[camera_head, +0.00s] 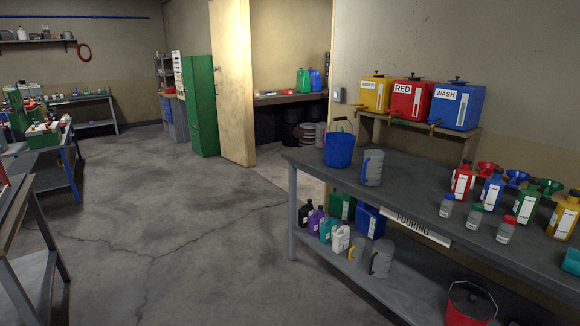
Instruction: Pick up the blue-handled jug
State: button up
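The blue-handled jug (375,170) stands upright on the top of the grey workbench (330,163), near its far left end. It is a grey cylinder, and its blue handle faces left. A blue bucket (338,150) stands close behind it to the left. A second grey jug (383,260) with a yellow handle stands on the bench's lower shelf. My gripper is not in view.
Red, blue, green and yellow bottles (492,190) and small jars (447,206) stand to the right on the bench. Three coloured tanks (408,98) sit on a raised shelf behind. The concrete floor (190,220) left of the bench is clear. Other tables stand at the left.

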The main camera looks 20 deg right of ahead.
aim_at(373, 161)
jog(key=i+j+u, duration=0.1)
jog(key=i, duration=0.45)
jog(key=i+j, duration=0.1)
jog(key=i, duration=0.4)
jog(key=j+u, duration=0.05)
